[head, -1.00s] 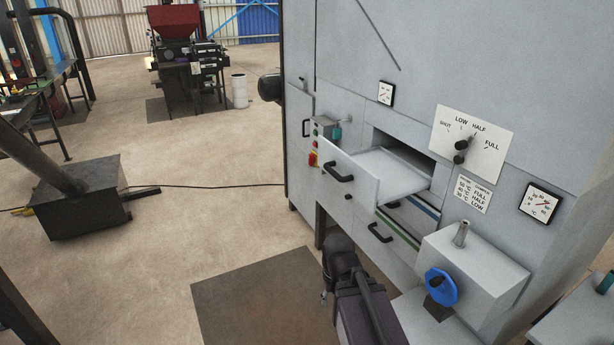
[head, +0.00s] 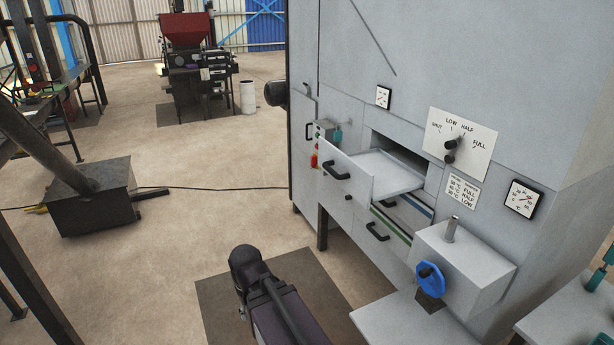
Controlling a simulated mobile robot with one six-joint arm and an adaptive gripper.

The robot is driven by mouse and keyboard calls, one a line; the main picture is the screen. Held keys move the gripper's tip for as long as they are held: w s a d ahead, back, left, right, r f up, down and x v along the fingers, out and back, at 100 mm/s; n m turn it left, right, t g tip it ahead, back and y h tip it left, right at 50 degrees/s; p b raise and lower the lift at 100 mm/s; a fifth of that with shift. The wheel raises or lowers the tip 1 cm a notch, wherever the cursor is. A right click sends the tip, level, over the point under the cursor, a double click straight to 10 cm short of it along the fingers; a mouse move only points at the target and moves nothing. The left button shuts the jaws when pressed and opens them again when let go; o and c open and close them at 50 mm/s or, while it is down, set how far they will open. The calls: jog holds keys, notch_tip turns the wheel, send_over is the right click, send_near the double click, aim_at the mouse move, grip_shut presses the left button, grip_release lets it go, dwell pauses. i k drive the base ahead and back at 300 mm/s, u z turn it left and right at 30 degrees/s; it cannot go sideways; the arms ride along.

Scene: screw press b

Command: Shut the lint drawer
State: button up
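An upper drawer (head: 345,177) stands pulled well out of the grey machine, with a black handle (head: 337,170) on its front. Its inside looks pale and empty. Below it a lower drawer front (head: 367,229) has its own black handle, with blue and green bands showing above and beside it. No readable label tells which one is the lint drawer. My dark arm (head: 270,300) rises from the bottom edge, left of and in front of the drawers, apart from them in the picture. My gripper is not visible.
A grey box with a blue knob (head: 430,279) juts out right of the drawers, above a pale ledge (head: 400,320). A control box with a red button (head: 314,159) sits left of the upper drawer. Open floor lies left, with a dark metal box (head: 95,200) and a cable.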

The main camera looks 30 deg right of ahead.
aim_at(372, 175)
jog(key=z, duration=0.15)
jog(key=k, duration=1.35)
jog(key=z, duration=0.85)
jog(key=i, duration=1.55)
jog(key=u, duration=0.35)
